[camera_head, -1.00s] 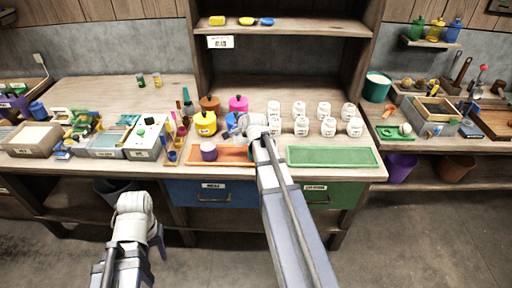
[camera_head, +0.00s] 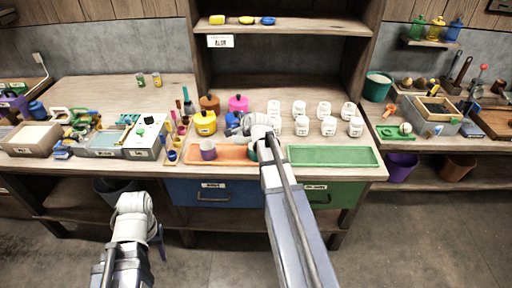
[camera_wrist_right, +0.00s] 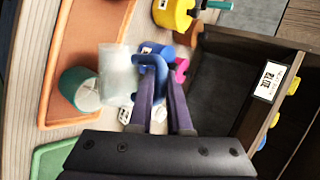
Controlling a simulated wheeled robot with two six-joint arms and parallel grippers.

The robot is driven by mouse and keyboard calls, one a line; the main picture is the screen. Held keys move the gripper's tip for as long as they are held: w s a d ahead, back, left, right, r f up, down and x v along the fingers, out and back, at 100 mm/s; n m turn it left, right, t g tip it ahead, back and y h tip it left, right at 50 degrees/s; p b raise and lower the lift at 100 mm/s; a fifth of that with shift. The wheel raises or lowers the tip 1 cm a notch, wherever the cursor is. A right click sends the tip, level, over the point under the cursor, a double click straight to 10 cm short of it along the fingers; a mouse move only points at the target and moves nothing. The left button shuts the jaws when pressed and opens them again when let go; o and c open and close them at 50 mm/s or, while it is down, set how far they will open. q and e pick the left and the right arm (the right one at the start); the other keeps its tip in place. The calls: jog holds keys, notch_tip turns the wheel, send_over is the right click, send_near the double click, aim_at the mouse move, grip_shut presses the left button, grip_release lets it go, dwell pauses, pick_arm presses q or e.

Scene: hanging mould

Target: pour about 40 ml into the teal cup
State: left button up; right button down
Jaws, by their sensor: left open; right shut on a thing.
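In the right wrist view the teal cup (camera_wrist_right: 80,88) stands on the orange tray (camera_wrist_right: 85,40), with something pale inside it. My right gripper (camera_wrist_right: 153,88) is shut on the blue handle of a translucent jug (camera_wrist_right: 116,75). The jug is right beside the cup, overlapping its rim in that view; I cannot tell how far it is tilted or whether liquid is flowing. My left gripper (camera_head: 158,245) is open and empty in front of the bench.
A purple cup (camera_head: 208,150) stands on the tray's left part. Yellow (camera_head: 205,122) and pink (camera_head: 238,103) pots stand behind. Several white jars (camera_head: 302,125) stand to the right, behind an empty green tray (camera_head: 335,156). A shelf (camera_head: 285,26) rises at the back.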

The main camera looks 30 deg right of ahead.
jog(key=shift+d+f+y+b, duration=0.2)
jog(key=shift+y+b, duration=0.1)
jog(key=shift+r, duration=0.1)
jog(key=shift+w+a+r+h+p, duration=0.15)
jog(key=shift+a+r+h+p, duration=0.35)
jog(key=shift+p, duration=0.55)
jog(key=shift+w+a+f+n+b, duration=0.1)
jog(key=shift+a+f+n+b, duration=0.2)
jog(key=shift+f+n+b, duration=0.15)
jog(key=shift+f+g+h, duration=0.1)
jog(key=shift+g+h, duration=0.2)
jog(key=shift+h, duration=0.2)
